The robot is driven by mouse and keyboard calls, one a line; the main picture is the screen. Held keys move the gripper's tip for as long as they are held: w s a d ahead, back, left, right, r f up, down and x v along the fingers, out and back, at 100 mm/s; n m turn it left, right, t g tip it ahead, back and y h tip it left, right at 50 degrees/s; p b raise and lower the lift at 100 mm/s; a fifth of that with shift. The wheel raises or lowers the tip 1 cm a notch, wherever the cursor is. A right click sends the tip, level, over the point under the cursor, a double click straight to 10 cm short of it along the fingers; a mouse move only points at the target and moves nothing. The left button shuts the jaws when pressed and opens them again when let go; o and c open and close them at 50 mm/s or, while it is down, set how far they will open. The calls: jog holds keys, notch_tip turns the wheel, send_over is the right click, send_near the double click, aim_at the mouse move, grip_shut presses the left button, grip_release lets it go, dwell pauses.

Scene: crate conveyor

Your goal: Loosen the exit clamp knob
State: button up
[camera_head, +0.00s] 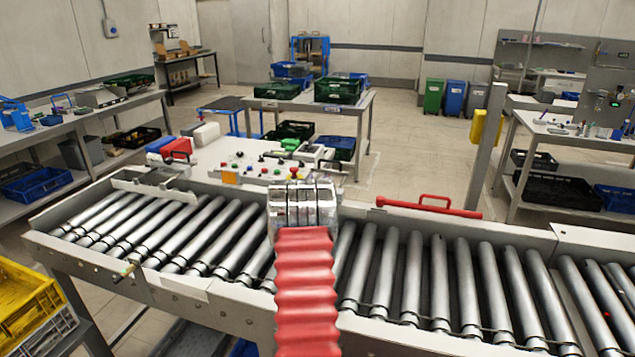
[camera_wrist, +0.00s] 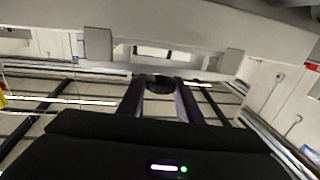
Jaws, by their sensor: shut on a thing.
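A round black knob (camera_wrist: 160,83) shows in the wrist view, between the two dark fingers of my gripper (camera_wrist: 160,92). The fingers are closed on its sides. Beyond it, a grey rail with two block-like brackets (camera_wrist: 232,62) crosses the picture. In the head view my red-sleeved arm and silver wrist reach over the roller conveyor (camera_head: 190,290). They hide my fingertips and the knob there. Whether the knob has turned cannot be told.
A red handle bar (camera_head: 428,206) is fixed on the conveyor's far rail, right of my arm. A control panel (camera_head: 245,160) with coloured buttons stands behind the conveyor. Yellow crates (camera_head: 30,305) are at the lower left. The visible rollers carry no crate.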

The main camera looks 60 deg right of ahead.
jog(key=shift+w+r+n+t, duration=0.15)
jog(key=shift+n+t, duration=0.25)
jog(key=shift+t, duration=0.2)
jog(key=o, duration=1)
jog(key=shift+o, duration=0.2)
jog(key=v, duration=1.4)
jog(key=shift+d+r, duration=0.1)
